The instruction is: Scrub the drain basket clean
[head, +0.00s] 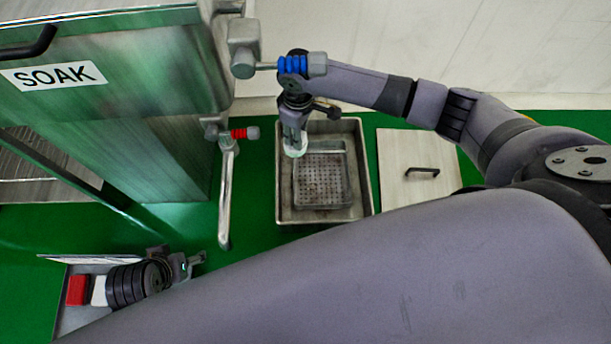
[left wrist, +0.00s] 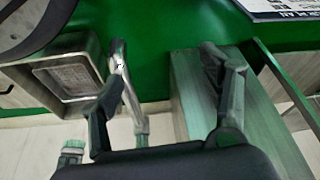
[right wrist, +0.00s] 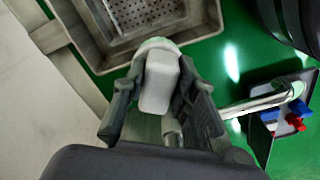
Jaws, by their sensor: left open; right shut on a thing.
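The drain basket (head: 322,180), a square metal piece with a perforated floor and brownish stains, lies in the metal sink basin (head: 284,205). It also shows in the right wrist view (right wrist: 140,14). My right gripper (head: 294,138) is shut on a white scrubber with a pale green edge (right wrist: 158,82), held at the basket's upper left corner. I cannot tell whether the scrubber touches the basket. My left gripper (head: 195,262) is open and empty, low on the left, away from the basin. Its spread fingers (left wrist: 165,95) show in the left wrist view.
A faucet spout (head: 226,195) with red (head: 238,134) and blue (head: 292,65) valves stands left of the basin. The SOAK cabinet (head: 120,80) is at upper left. A tray (head: 75,318) holds red and white items. A lid panel with a handle (head: 415,190) lies right.

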